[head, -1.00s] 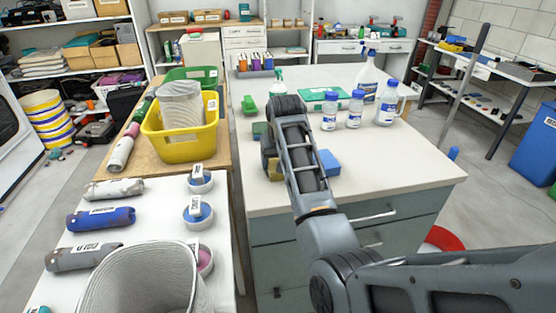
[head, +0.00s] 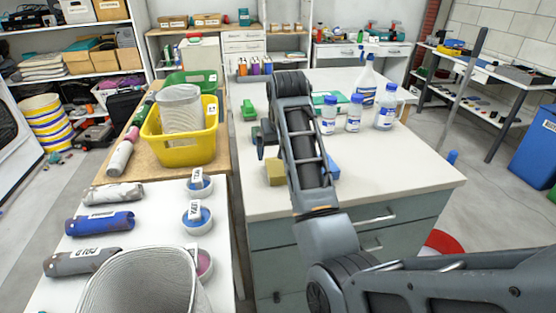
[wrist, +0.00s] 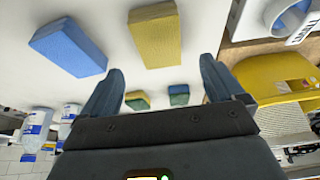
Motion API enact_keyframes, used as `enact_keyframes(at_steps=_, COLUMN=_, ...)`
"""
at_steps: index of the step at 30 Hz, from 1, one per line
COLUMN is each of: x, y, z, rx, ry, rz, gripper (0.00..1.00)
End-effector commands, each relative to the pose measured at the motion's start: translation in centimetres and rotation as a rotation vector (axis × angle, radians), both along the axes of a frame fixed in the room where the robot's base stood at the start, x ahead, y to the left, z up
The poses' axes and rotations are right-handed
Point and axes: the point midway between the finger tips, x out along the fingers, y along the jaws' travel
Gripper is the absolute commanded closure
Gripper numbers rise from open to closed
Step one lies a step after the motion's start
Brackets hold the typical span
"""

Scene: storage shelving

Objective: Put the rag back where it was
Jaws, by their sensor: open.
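My gripper (wrist: 162,80) is open and empty in the wrist view, its two dark fingers spread apart above the white counter. In the head view its fingers are mostly hidden behind my arm. A yellow block (wrist: 155,35), like a sponge or folded cloth, lies beyond the gap between the fingers, and it also shows in the head view (head: 275,172). A blue block (wrist: 67,47) lies beside it. Two smaller two-toned blocks (wrist: 137,100) (wrist: 179,95) show between the fingers. I cannot tell which item is the rag. Labelled rolls, one blue (head: 100,223), lie on the left table.
White bottles (head: 354,113) and a spray bottle (head: 367,85) stand on the counter right of my arm. A yellow bin (head: 180,148) and green bin (head: 190,82) stand on the wooden top at left. The counter's front right (head: 400,175) is clear.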

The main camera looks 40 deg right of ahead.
Motion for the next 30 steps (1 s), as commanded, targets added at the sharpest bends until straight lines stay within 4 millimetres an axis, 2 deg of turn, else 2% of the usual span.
enact_keyframes(at_steps=3, x=-0.7, y=0.5, z=2.1, rx=-0.001, ry=-0.003, rz=-0.001, gripper=0.05)
enact_keyframes(at_steps=9, x=-1.3, y=0.9, z=4.1, rx=-0.001, ry=-0.002, rz=-0.001, gripper=0.05)
enact_keyframes(at_steps=30, x=-1.5, y=1.0, z=4.4, rx=0.000, ry=0.000, rz=-0.001, gripper=0.05)
